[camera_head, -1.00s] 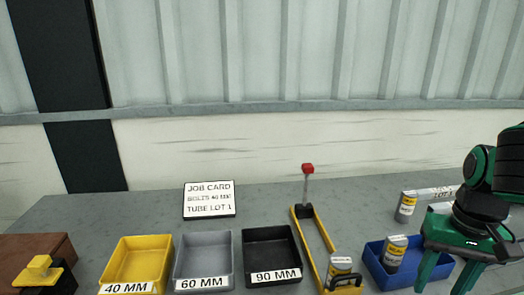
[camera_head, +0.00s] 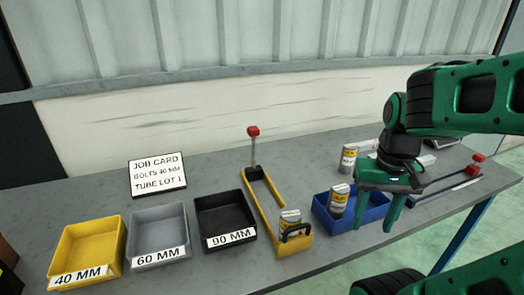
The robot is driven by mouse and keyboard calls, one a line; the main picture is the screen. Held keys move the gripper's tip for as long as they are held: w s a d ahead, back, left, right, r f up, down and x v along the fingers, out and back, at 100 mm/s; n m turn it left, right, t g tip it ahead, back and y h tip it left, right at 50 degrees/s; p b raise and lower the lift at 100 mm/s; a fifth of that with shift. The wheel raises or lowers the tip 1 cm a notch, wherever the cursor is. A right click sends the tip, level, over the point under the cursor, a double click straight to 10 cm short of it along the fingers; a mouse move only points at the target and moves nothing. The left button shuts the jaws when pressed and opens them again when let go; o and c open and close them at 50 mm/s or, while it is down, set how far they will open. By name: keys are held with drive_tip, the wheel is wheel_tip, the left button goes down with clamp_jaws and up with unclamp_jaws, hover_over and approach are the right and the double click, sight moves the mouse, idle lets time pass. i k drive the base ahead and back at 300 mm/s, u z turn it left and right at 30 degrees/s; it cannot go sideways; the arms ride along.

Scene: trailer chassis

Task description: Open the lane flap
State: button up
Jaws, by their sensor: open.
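A yellow-framed lane (camera_head: 266,205) stands on the bench, with a post and a red knob (camera_head: 253,131) at its far end. A yellow front piece with a black handle (camera_head: 297,232) closes its near end; I take this to be the flap, and it looks shut. A labelled tube (camera_head: 290,219) stands upright just behind it. My green gripper (camera_head: 375,228) points down, open, to the right of the lane, in front of the right end of a blue tray. It is apart from the handle, and nothing shows between its fingers.
The blue tray (camera_head: 323,218) holds a tube (camera_head: 338,200); another tube (camera_head: 348,158) stands behind. Yellow (camera_head: 72,283), grey (camera_head: 161,262) and black (camera_head: 227,241) bins and a job card (camera_head: 157,175) lie left. A red-knobbed device (camera_head: 470,170) is at the right.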

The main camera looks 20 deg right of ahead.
sight(287, 247)
drive_tip(key=u, duration=0.5)
drive_tip(key=k, duration=1.2)
drive_tip(key=u, duration=0.5)
drive_tip(key=i, duration=0.7)
drive_tip(key=z, duration=0.05)
